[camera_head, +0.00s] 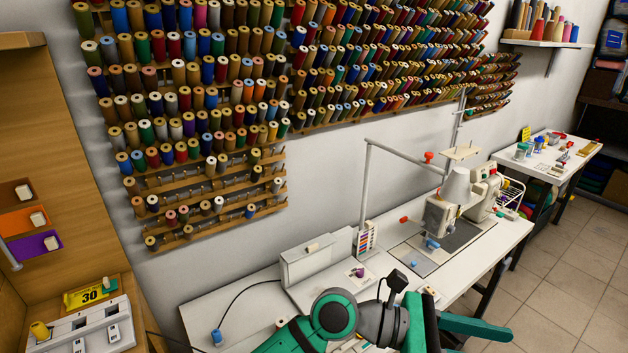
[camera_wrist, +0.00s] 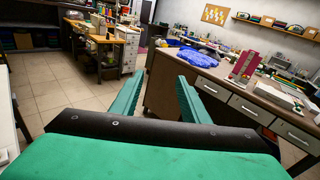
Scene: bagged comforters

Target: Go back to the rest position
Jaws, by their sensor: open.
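My gripper (camera_head: 462,328) shows at the lower right of the head view, with green fingers on a dark body, in front of the white sewing table (camera_head: 240,305). In the wrist view my gripper (camera_wrist: 155,98) has its two green fingers spread wide apart with nothing between them. It is open and empty, held up in the air. The wrist camera looks out across the room, over the tiled floor and toward a brown workbench.
A sewing machine (camera_head: 440,215) stands on the white table. Thread spools (camera_head: 215,75) cover the wall. A blue bag (camera_wrist: 190,65) lies on the brown workbench (camera_wrist: 168,92) in the wrist view. The tiled floor (camera_wrist: 60,95) is clear at the left.

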